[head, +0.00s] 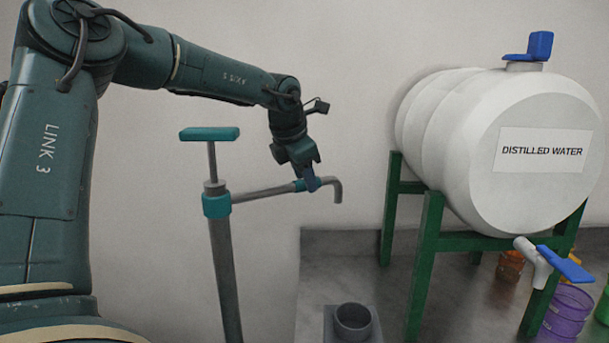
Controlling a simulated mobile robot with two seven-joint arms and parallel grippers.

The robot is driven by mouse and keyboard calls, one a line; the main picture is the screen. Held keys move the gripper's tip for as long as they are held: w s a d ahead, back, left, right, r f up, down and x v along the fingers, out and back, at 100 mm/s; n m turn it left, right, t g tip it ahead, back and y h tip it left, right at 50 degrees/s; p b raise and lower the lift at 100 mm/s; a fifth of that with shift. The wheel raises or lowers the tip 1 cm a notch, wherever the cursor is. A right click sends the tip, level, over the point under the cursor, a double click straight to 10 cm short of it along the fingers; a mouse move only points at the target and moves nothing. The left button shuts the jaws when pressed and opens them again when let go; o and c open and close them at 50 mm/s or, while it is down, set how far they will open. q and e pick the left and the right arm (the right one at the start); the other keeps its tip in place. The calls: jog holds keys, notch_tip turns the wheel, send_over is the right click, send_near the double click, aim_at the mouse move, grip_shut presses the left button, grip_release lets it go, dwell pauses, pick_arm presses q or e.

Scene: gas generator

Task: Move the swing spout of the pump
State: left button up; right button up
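The pump (222,270) is a grey upright pipe with a teal T-handle (209,134) on top and a teal collar (216,205). Its swing spout (262,193) is a thin grey pipe that runs right from the collar and bends down at its tip. A teal sleeve sits near the outer end of the spout. My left gripper (311,183) points down at this sleeve, just before the bend, with its fingers at the spout. The fingers overlap in this view, so I cannot tell whether they grip it. My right gripper is not in view.
A white distilled water tank (461,130) lies on a green stand (422,265) at right, with a blue-handled tap (549,263). Coloured containers, one purple (563,318), stand at lower right.

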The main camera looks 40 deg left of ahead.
pick_arm(q)
jog(key=shift+w+f, duration=0.15)
jog(key=shift+f, duration=0.15)
jog(key=shift+c, duration=0.4)
grip_shut()
